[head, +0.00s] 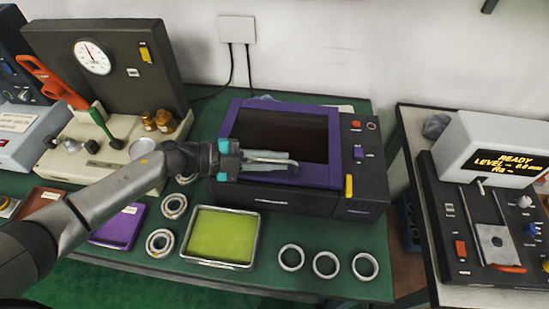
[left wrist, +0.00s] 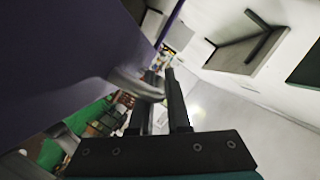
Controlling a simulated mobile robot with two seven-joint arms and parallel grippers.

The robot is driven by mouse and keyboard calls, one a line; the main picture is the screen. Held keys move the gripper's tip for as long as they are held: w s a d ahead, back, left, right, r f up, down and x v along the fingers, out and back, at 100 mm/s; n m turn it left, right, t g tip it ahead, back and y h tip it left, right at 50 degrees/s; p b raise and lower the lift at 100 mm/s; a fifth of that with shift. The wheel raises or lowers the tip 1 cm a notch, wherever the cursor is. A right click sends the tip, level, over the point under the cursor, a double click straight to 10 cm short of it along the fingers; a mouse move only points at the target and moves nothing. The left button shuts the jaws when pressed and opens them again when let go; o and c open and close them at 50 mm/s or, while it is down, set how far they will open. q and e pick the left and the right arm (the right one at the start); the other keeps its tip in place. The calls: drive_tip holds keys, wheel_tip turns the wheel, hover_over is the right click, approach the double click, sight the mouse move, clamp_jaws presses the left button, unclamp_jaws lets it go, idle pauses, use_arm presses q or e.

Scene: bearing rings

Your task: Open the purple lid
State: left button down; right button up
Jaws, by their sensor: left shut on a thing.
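The purple lid (head: 335,150) is a frame around a dark window on top of a black machine (head: 285,201). It seems to lie flat on the machine; I cannot tell whether its front edge is slightly raised. My left gripper (head: 290,161) reaches over the lid's front edge and is shut on a grey metal handle there. In the left wrist view, the lid's purple surface (left wrist: 60,50) fills the left, and the handle (left wrist: 135,85) runs into my left gripper (left wrist: 160,90). The gripper hides part of the handle. My right gripper is not in view.
In front of the machine lie a tray with a yellow-green pad (head: 222,236) and several metal rings (head: 325,265). A gauge tester (head: 92,57) stands at the left. A roughness meter (head: 500,160) is on a separate table at the right. A wall is behind.

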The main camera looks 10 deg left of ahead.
use_arm(q)
drive_tip(key=shift+n+g, duration=0.6)
drive_tip(key=shift+n, duration=0.2)
drive_tip(key=r+p, duration=0.2)
drive_tip(key=w+r+p, duration=0.1)
drive_tip(key=r+p, duration=0.1)
drive_tip(key=w+r+p, duration=0.1)
drive_tip(key=r+p, duration=0.1)
drive_tip(key=shift+w, duration=0.1)
drive_tip(key=w+r+n+p, duration=0.1)
drive_tip(key=w+r+p, duration=0.2)
drive_tip(key=r, duration=0.3)
drive_tip(key=shift+w+n+g+y+p, duration=0.3)
drive_tip(key=shift+w+g, duration=0.1)
drive_tip(key=shift+w, duration=0.45)
drive_tip(key=c, duration=1.2)
unclamp_jaws()
drive_tip(key=shift+o, duration=0.2)
drive_tip(key=shift+a, duration=0.15)
drive_tip(key=b+v, duration=0.2)
drive_tip(key=v, duration=1.3)
drive_tip(key=shift+b, duration=0.3)
